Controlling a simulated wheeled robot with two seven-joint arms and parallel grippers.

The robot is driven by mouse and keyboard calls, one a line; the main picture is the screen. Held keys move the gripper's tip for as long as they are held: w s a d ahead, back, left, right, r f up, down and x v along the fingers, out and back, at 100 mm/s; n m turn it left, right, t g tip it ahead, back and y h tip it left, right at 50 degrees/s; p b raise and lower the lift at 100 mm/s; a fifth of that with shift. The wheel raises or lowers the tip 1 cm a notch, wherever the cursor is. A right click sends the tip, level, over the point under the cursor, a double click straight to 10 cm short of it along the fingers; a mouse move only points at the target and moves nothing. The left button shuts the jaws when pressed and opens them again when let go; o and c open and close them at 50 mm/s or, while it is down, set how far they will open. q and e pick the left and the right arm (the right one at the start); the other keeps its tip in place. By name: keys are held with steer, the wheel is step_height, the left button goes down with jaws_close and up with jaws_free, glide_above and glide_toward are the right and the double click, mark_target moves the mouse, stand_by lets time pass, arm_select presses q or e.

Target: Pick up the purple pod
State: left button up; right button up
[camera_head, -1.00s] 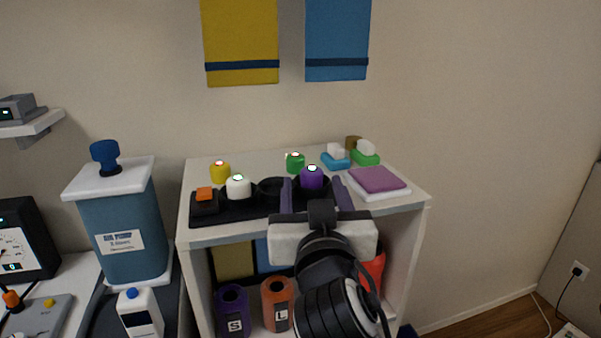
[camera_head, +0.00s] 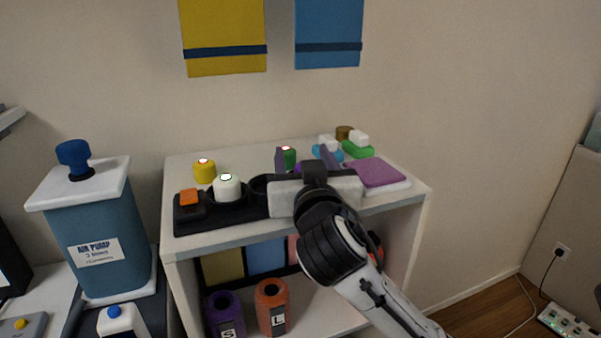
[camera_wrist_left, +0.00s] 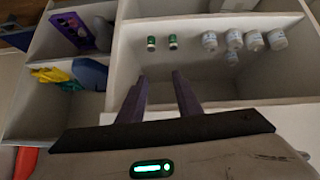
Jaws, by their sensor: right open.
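The purple pod (camera_head: 297,169) is on the shelf top in the head view, mostly hidden behind my right gripper; only a small purple part shows. My right gripper (camera_head: 303,160) is open, its purple-grey fingers reaching away over the shelf top. The fingers appear on the two sides of the pod; whether they touch it cannot be told. My left gripper (camera_wrist_left: 160,84) is open and empty in the left wrist view, above a light compartment, away from the pod. It is not in the head view.
A yellow pod (camera_head: 204,171) and a green pod (camera_head: 289,157) stand behind. A purple pad (camera_head: 378,172) lies at right. The left wrist view shows small green cans (camera_wrist_left: 151,43) and white bottles (camera_wrist_left: 234,39).

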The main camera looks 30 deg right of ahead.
steer(key=shift+s, duration=0.1)
steer(key=c, duration=1.2)
